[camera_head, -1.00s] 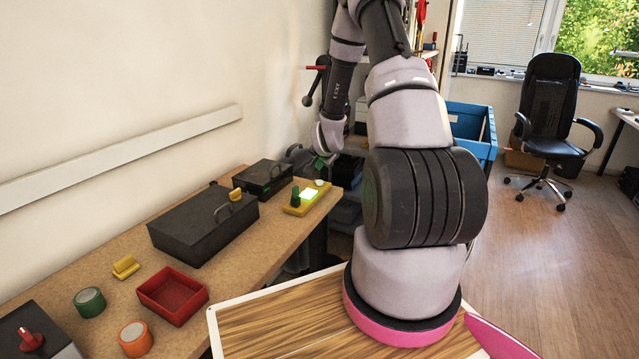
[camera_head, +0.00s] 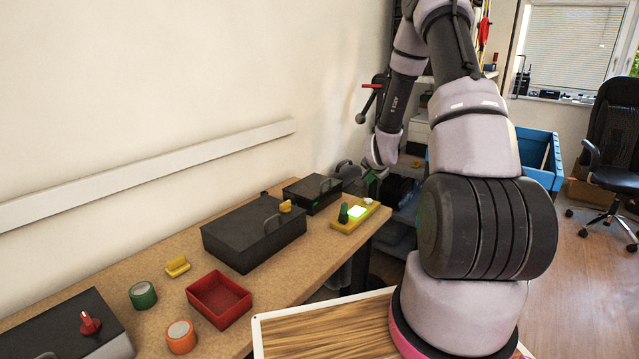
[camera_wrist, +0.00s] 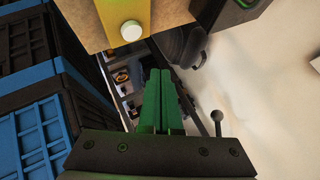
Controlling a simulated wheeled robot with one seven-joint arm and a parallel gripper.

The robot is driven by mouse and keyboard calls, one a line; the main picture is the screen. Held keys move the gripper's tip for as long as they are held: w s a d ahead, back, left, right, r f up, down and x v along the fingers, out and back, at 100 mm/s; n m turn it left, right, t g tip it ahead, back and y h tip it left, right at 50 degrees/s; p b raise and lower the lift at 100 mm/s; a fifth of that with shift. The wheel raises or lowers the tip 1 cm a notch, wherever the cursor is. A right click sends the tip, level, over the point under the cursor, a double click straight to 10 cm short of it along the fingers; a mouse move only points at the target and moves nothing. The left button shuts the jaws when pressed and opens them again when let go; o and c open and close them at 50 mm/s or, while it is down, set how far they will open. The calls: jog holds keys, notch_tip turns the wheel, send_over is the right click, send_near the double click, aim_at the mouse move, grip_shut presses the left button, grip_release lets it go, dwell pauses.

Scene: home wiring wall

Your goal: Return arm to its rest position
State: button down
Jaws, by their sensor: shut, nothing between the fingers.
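My arm rises from its base at the right of the head view and bends down toward the far end of the wooden workbench (camera_head: 130,262). My gripper (camera_head: 371,174) is small there, beyond the bench's far end and near the wall. In the wrist view my gripper (camera_wrist: 163,78) shows its green fingers together, with nothing between them. A yellow block (camera_head: 353,219) with a lit pad, a green part and a white button lies at the bench's far corner. In the wrist view the yellow block (camera_wrist: 152,17) and its white button are ahead of the fingertips, apart from them.
Two dark boxes (camera_head: 238,242), a red tray (camera_head: 222,299), green tape (camera_head: 143,295), orange tape (camera_head: 181,337) and a yellow clip (camera_head: 177,266) are on the bench. A grey box with a red knob (camera_head: 90,322) is at near left. A blue crate (camera_head: 541,150) stands behind my arm.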

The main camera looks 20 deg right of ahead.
jog(key=s+a+r+n+y, duration=0.1)
jog(key=s+a+r, duration=0.3)
jog(key=r, duration=0.5)
jog(key=s+a+r+n+y, duration=0.1)
jog(key=s+a+r+n, duration=0.2)
jog(key=r, duration=0.5)
jog(key=s+a+r, duration=0.4)
jog(key=s+r, duration=0.1)
jog(key=r, duration=0.4)
jog(key=s+a+r+n+y, duration=0.1)
jog(key=s+a+r, duration=0.1)
jog(key=s, duration=0.6)
jog(key=s+a+r+n+g, duration=0.1)
jog(key=s+r, duration=0.3)
jog(key=s, duration=0.4)
jog(key=s+a+r+n+y, duration=0.1)
jog(key=s+a+r+n, duration=0.1)
jog(key=s, duration=0.5)
jog(key=shift+s+a+r+g+y, duration=0.35)
jog(key=shift+a+r, duration=0.25)
jog(key=shift+a, duration=0.25)
